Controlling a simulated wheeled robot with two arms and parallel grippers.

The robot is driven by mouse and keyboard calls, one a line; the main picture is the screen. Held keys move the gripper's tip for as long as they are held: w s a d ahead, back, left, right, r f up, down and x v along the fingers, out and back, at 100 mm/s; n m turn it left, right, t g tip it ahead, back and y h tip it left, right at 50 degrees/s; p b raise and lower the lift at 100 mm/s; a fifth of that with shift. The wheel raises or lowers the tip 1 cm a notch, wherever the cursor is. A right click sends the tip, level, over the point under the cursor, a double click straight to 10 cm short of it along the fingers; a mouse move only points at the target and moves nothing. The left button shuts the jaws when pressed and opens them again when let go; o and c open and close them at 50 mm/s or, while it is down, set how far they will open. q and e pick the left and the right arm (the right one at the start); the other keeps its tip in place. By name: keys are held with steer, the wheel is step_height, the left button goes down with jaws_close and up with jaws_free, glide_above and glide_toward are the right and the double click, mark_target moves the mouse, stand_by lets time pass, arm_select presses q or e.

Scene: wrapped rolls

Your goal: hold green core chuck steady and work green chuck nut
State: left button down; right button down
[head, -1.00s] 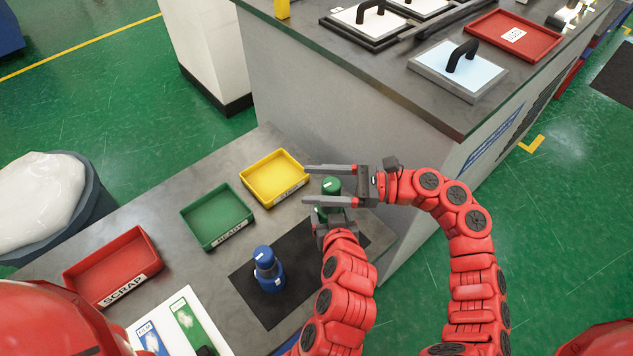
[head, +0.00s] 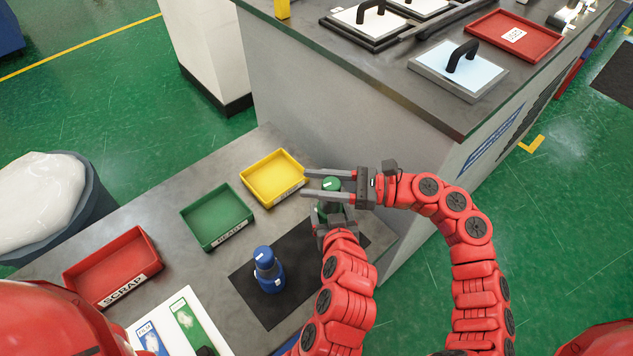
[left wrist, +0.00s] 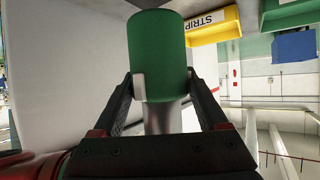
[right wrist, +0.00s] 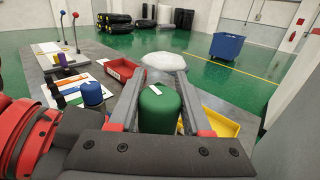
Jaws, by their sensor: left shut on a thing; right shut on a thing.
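The green core chuck (head: 320,212) stands upright at the far right end of the dark mat, mostly hidden by my arms. Its green chuck nut (head: 331,184) is on top with a white mark, and it also shows in the right wrist view (right wrist: 159,110). My right gripper (head: 304,184) comes in from the right, its fingers on both sides of the nut and shut on it. My left gripper (head: 330,222) is lower and shut on the chuck. In the left wrist view the green cylinder (left wrist: 157,55) rises between its fingers, above a silver shaft (left wrist: 163,118).
A blue chuck (head: 268,272) stands on the dark mat (head: 300,300). A yellow tray (head: 271,178), a green READY tray (head: 216,218) and a red SCRAP tray (head: 112,268) lie along the bench. A taller grey counter (head: 330,110) stands behind.

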steer(key=shift+w+d+m+t+h, duration=0.1)
steer(key=shift+w+m+t+h, duration=0.1)
steer(key=shift+m+t, duration=0.6)
steer(key=shift+w+m+t+h, duration=0.2)
steer(key=shift+m+t, duration=0.25)
steer(key=shift+t, duration=0.7)
steer(key=shift+w+d+m+t+h, duration=0.1)
steer(key=shift+m+t+h, duration=0.1)
steer(key=shift+m+t, duration=0.6)
steer(key=shift+c, duration=1.7)
jaws_free()
steer(key=shift+a, duration=0.1)
steer(key=v, duration=1.2)
steer(key=shift+s, duration=0.15)
